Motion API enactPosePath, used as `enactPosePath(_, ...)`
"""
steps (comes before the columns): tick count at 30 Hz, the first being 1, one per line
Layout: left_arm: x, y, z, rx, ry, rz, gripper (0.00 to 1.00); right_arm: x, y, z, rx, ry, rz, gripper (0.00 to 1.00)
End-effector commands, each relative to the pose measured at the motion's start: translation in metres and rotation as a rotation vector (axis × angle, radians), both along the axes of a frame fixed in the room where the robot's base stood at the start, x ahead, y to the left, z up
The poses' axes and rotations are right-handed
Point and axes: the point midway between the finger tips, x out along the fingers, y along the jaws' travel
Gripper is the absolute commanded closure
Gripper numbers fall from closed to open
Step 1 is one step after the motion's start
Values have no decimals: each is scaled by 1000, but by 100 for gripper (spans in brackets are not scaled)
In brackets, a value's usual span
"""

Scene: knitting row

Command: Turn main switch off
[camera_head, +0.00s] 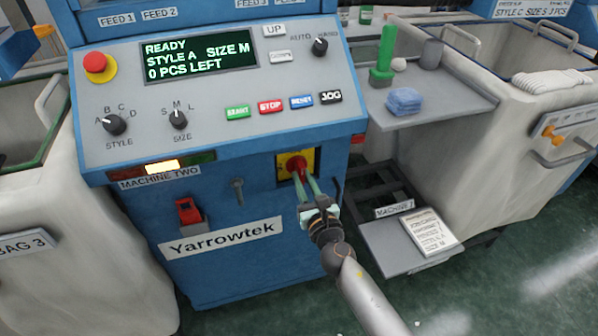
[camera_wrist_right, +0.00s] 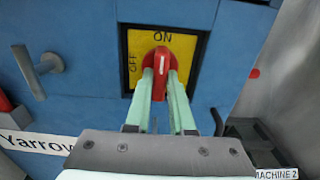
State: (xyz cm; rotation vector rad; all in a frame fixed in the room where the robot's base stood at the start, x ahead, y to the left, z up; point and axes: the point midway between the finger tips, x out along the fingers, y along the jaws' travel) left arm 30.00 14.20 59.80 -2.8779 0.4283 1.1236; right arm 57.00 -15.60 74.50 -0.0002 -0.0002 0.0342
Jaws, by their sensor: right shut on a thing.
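The main switch is a red rotary handle (camera_wrist_right: 161,62) on a yellow plate (camera_wrist_right: 197,50) with a black frame, marked ON at the top and OFF at the left. The handle stands roughly upright, its upper end towards ON. In the head view the yellow plate (camera_head: 283,165) sits on the blue machine front, below the control panel. My right gripper (camera_head: 298,174) reaches it from the lower right. In the wrist view its two pale green fingers (camera_wrist_right: 162,80) are shut on the red handle, one on each side. My left gripper is not in view.
The control panel (camera_head: 215,85) above has a display reading READY, knobs, buttons and a red emergency stop (camera_head: 95,62). A grey lever (camera_head: 237,190) and a red part (camera_head: 188,210) are left of the switch. A shelf (camera_head: 440,90) holds blue cloth (camera_head: 404,101).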

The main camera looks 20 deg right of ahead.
Motion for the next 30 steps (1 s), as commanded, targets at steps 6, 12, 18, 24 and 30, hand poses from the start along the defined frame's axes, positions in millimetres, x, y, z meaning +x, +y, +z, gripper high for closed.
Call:
enactPosePath(6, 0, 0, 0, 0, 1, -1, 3, 0, 0, 0, 0, 0, 0, 100)
enactPosePath(12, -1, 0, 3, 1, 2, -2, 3, 0, 0, 1, -63, -1, 2, 100)
enactPosePath(18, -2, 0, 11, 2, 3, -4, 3, 0, 0, 2, -265, -8, 1, 100)
enactPosePath(24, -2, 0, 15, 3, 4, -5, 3, 0, 0, 0, -375, -12, 0, 100)
enactPosePath(30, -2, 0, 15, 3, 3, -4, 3, 0, 0, 0, -388, -13, 0, 100)
